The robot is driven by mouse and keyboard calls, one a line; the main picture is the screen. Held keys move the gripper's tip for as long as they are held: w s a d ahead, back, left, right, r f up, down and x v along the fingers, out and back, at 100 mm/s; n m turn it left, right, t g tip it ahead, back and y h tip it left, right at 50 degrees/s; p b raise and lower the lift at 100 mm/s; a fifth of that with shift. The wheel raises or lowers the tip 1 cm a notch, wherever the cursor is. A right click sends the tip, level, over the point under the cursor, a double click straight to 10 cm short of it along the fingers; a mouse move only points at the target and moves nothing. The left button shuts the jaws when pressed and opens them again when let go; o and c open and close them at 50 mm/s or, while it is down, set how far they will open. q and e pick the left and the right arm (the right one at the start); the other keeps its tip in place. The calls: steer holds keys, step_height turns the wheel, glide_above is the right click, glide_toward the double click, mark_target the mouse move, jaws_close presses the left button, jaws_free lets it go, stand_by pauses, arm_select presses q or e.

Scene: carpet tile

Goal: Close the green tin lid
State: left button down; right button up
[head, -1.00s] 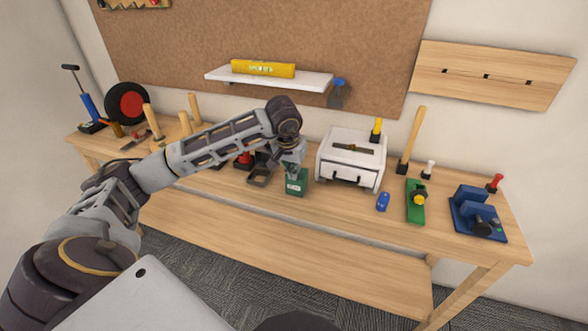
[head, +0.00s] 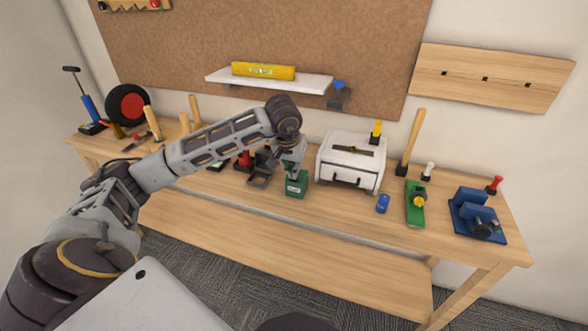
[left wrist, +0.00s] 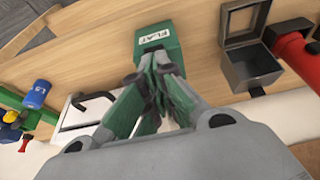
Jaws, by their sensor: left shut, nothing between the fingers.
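The green tin (head: 297,187), with a white label on its front, stands on the workbench left of the white drawer box. In the left wrist view the tin (left wrist: 157,40) shows its label "FLAT". My left gripper (head: 293,176) is directly over the tin, fingers shut with nothing between them, pointing down at its top. In the left wrist view the shut fingers (left wrist: 160,70) reach the tin's edge. Green surfaces show around the fingers there. The fingers hide much of the tin's top, so I cannot tell the lid's angle or whether they touch it. My right gripper is not in view.
A grey open tin (left wrist: 250,65) stands close beside the green tin, with a red object (left wrist: 295,55) near it. The white drawer box (head: 350,160) is close on the right. A blue object (head: 383,203) and a green tool (head: 415,203) lie further right. The bench front (head: 340,215) is clear.

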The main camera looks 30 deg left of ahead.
arm_select(q)
step_height(320, 180, up, 2)
steer(key=shift+r+p, duration=0.2)
steer(key=shift+p, duration=0.5)
steer(key=shift+r+p, duration=0.4)
steer(key=shift+r, duration=0.3)
steer(key=a+v, duration=0.1)
steer(key=v, duration=0.9)
steer(key=shift+d, duration=0.4)
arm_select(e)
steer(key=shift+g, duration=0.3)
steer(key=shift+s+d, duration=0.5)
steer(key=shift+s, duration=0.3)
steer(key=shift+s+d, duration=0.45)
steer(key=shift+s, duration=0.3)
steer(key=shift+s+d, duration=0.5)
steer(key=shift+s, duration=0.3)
arm_select(q)
steer(key=shift+w, duration=0.1)
